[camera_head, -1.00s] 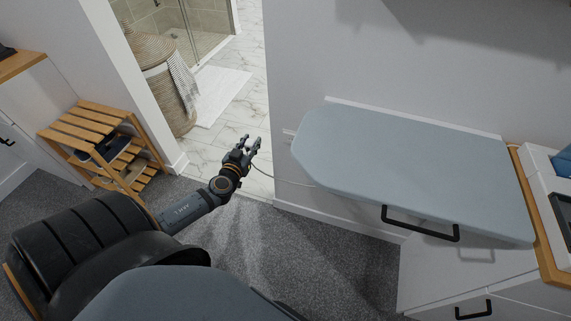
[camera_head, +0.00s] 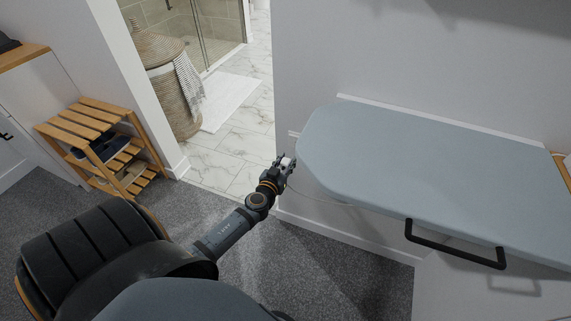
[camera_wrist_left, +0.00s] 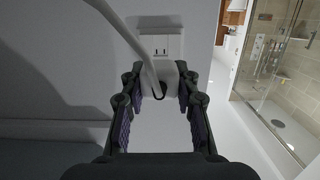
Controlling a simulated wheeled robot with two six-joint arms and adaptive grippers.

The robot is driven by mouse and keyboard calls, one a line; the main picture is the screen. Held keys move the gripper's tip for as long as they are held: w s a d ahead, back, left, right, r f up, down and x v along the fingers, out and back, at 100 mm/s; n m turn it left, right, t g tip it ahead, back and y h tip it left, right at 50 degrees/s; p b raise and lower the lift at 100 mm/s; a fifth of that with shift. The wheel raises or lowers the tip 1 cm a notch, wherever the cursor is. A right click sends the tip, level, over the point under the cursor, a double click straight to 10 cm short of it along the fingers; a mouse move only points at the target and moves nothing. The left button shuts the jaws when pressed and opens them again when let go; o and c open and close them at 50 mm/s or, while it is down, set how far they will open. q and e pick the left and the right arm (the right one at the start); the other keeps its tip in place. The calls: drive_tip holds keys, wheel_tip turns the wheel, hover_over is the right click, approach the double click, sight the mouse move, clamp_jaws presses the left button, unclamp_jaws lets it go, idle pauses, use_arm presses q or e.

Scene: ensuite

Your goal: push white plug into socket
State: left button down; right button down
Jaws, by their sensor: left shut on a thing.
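My left gripper (camera_head: 284,163) is near the wall edge, just left of the ironing board's tip. It is shut on the white plug (camera_wrist_left: 160,78), which sits between the fingertips in the left wrist view. The plug's white cord (camera_wrist_left: 133,38) rises from it across the upper left of that view. The white wall socket (camera_wrist_left: 160,44) shows just beyond the plug, its upper slots visible and its lower part hidden by the plug. I cannot tell whether the plug touches the socket. My right gripper is out of view.
A blue-grey ironing board (camera_head: 430,175) juts from the wall at the right, with a black handle (camera_head: 455,245) below. A thin cord (camera_head: 325,203) hangs beneath it. A wooden shoe rack (camera_head: 100,140) stands left; the doorway between has open tiled floor.

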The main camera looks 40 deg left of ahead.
use_arm(q)
drive_tip(key=shift+r+x, duration=0.2)
drive_tip(key=shift+x, duration=1.05)
drive_tip(key=shift+r+x, duration=0.2)
drive_tip(key=shift+x, duration=1.05)
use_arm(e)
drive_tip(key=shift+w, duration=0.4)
use_arm(q)
drive_tip(key=shift+b, duration=0.7)
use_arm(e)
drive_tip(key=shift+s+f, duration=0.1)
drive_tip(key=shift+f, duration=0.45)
use_arm(q)
drive_tip(key=shift+x, duration=1.25)
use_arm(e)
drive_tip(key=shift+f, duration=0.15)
use_arm(q)
drive_tip(key=shift+w+a+r, duration=0.1)
drive_tip(key=shift+w+r, duration=0.1)
drive_tip(key=shift+r, duration=0.2)
drive_tip(key=shift+s, duration=0.1)
